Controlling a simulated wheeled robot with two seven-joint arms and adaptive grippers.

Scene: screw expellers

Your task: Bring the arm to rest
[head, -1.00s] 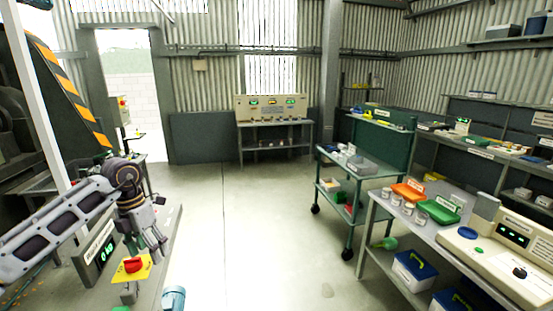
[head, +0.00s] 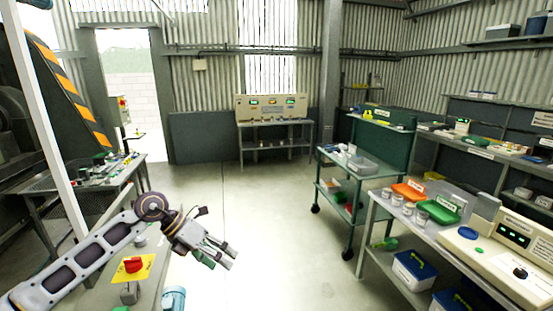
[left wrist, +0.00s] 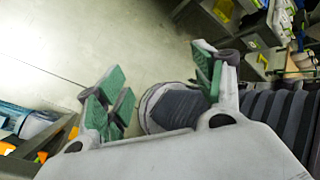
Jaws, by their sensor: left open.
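My left arm comes in from the lower left in the head view. Its gripper (head: 222,256) hangs over the floor, just right of the bench with the red knob. In the left wrist view the two green-padded fingers of the left gripper (left wrist: 160,85) stand wide apart with nothing between them. A dark ribbed part shows behind the fingers there, and I cannot tell what it is. My right gripper is in neither view.
The red knob on a yellow plate (head: 134,265) and a blue cylinder (head: 174,299) are close below the left arm. A green trolley (head: 338,192) and a grey bench with tubs (head: 378,205) stand at the right. The middle floor (head: 270,200) is clear.

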